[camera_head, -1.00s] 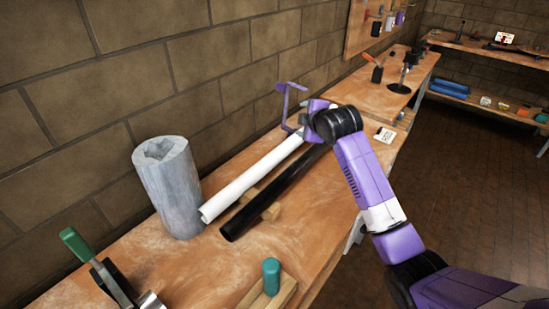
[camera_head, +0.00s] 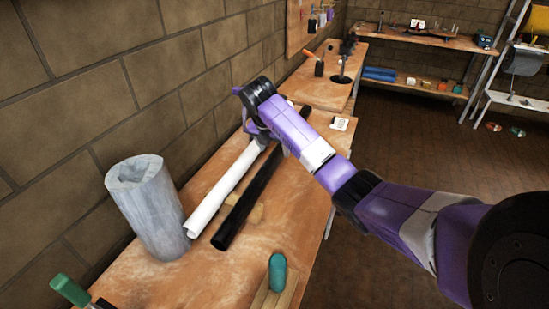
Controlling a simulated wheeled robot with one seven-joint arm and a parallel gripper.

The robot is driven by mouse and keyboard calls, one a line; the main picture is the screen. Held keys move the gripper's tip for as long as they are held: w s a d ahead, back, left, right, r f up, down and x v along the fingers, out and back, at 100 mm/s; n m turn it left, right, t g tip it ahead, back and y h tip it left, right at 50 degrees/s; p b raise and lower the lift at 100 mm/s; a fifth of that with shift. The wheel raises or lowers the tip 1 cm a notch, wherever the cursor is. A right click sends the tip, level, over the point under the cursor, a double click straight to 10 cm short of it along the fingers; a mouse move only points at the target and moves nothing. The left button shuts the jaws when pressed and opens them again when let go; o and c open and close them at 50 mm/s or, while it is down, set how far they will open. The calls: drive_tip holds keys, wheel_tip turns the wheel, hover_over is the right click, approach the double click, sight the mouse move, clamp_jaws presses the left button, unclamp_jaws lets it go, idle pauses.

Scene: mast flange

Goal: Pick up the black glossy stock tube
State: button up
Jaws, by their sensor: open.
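The black glossy stock tube (camera_head: 246,207) lies lengthwise on the wooden workbench, resting across a small wooden block (camera_head: 257,212). Its near end is open to view, and its far end runs toward my arm. A white tube (camera_head: 222,190) lies alongside it on the left. My gripper (camera_head: 254,130) is above the far part of the tubes, near the far end of the white one. It is mostly hidden behind my wrist, and I see nothing held in it. I cannot tell whether it touches either tube.
A grey hollow cylinder (camera_head: 152,208) stands on the bench (camera_head: 200,275) by the brick wall. A teal-topped piece (camera_head: 277,272) and a green-handled tool (camera_head: 70,289) are at the near edge. A small white card (camera_head: 339,124) lies farther back. Open floor is at the right.

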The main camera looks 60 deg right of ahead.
sight(275, 153)
drive_tip(key=shift+p+x, duration=0.4)
drive_tip(key=shift+x, duration=2.35)
drive_tip(key=shift+w+r, duration=0.1)
drive_tip(key=shift+w, duration=0.05)
clamp_jaws()
